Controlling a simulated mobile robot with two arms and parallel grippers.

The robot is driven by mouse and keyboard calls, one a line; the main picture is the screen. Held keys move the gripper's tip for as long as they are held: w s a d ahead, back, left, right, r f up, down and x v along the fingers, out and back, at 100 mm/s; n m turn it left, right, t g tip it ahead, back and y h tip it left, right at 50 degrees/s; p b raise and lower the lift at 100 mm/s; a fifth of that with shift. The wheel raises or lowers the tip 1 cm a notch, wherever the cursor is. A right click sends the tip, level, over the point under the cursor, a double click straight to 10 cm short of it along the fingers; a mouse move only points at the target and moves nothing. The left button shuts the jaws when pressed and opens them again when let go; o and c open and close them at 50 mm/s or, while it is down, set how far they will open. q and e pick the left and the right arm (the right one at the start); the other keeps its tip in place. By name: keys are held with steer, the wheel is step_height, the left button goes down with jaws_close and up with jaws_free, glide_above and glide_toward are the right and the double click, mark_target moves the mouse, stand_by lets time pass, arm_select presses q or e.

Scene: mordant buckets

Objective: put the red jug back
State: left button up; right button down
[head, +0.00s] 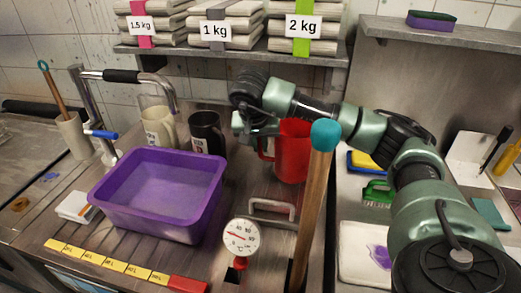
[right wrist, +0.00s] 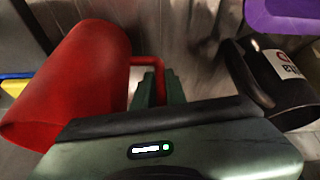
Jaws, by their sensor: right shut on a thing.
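The red jug (head: 290,160) is at the back right of the wooden counter, partly behind a wooden stick with a teal knob. My right gripper (head: 263,133) is at the jug's handle, on its left side. In the right wrist view the red jug (right wrist: 80,85) fills the left, and my right gripper (right wrist: 155,92) is shut on its handle (right wrist: 150,62). I cannot tell whether the jug's base touches the counter. My left gripper is not in view.
A black jug (head: 207,134) and a cream jug (head: 158,128) stand left of my gripper. A purple tub (head: 160,215) lies in front. The teal-knobbed stick (head: 313,200) and a dial thermometer (head: 241,237) rise nearer. A shelf (head: 185,53) with bundles runs above.

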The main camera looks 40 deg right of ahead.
steer(key=shift+f, duration=1.1)
steer(key=shift+f, duration=0.2)
steer(key=c, duration=1.5)
jaws_free()
steer(key=shift+r, duration=0.1)
steer(key=shift+o, duration=0.2)
steer(key=shift+r, duration=0.1)
steer(key=v, duration=1.2)
